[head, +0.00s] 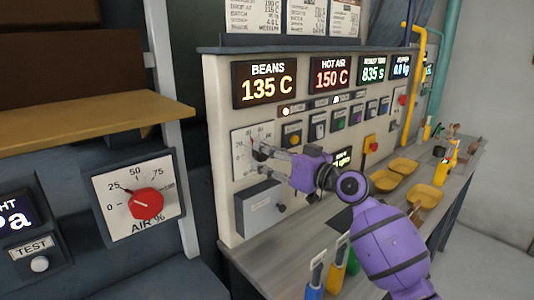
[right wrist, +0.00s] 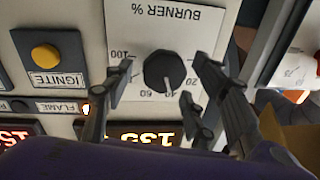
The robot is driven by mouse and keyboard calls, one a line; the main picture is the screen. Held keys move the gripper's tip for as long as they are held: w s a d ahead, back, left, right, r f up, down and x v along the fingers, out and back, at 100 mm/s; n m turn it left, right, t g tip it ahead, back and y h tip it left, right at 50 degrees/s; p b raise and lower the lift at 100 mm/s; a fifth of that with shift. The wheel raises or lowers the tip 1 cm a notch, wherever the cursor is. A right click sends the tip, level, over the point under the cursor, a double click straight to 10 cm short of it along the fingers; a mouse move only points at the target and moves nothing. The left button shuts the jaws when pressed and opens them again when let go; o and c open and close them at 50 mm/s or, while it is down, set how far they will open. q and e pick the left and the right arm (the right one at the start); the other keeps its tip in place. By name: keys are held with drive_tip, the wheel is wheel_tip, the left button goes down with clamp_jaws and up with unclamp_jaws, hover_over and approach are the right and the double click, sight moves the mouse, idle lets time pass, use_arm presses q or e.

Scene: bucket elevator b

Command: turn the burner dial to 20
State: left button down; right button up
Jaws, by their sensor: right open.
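The burner dial (right wrist: 165,70) is a round black knob on a white plate marked BURNER %, seen upside down in the right wrist view. Its pale pointer line appears to be near the 40 mark. My right gripper (right wrist: 163,68) is open, with one finger on each side of the dial and gaps visible between fingers and knob. In the head view, my right gripper (head: 261,158) reaches the burner plate (head: 240,150) from the right and partly hides the dial. My left gripper is not in view.
An IGNITE button (right wrist: 45,56) sits beside the burner plate. A grey box (head: 260,208) projects below it. A red AIR % dial (head: 146,204) is on a nearer panel at left. Yellow trays (head: 403,165) and several handled tools stand on the counter at right.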

drive_tip(key=shift+w+a, duration=0.45)
drive_tip(key=shift+w, duration=0.05)
drive_tip(key=c, duration=1.1)
drive_tip(key=shift+f, duration=0.1)
